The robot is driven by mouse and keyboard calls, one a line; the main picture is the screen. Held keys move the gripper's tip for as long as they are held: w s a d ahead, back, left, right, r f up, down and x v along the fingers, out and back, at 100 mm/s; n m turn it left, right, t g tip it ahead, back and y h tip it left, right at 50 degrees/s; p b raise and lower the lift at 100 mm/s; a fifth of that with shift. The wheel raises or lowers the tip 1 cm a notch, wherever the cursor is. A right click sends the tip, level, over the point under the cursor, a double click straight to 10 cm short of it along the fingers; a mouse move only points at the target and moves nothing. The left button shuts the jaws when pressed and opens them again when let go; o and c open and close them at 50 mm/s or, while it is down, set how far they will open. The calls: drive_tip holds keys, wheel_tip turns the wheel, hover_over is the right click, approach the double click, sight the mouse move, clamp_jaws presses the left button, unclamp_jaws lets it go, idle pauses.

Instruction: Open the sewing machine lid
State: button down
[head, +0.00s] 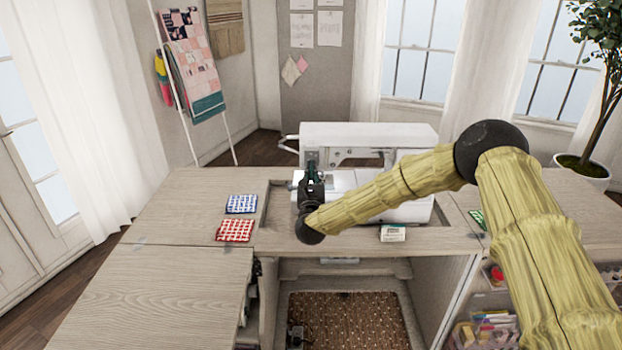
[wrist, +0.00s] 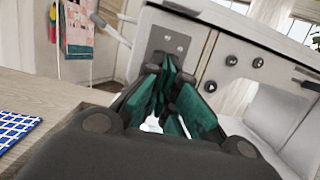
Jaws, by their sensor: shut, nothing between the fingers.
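The white sewing machine (head: 412,140) stands in the recess of the wooden cabinet top. It also shows close up in the wrist view (wrist: 250,45), with dark knobs and a grey plate on its near side. My gripper (head: 314,165) is in front of the machine's left end, its fingers pointing toward it. In the wrist view its green fingers (wrist: 168,95) are together with nothing held. Whether the fingertips touch the machine cannot be told. I cannot make out a separate lid edge; my arm covers part of the machine's front.
A blue patterned cloth (head: 241,204) and a red one (head: 235,231) lie left of the recess. A small pale box (head: 392,233) sits at the front edge. The left leaf (head: 150,295) is clear. A potted plant (head: 583,170) stands at right.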

sight(311, 152)
drive_tip(key=shift+s+a+r+p, duration=0.1)
drive_tip(key=shift+r+p, duration=0.45)
drive_tip(key=shift+r, duration=1.35)
drive_tip(key=shift+r, duration=0.1)
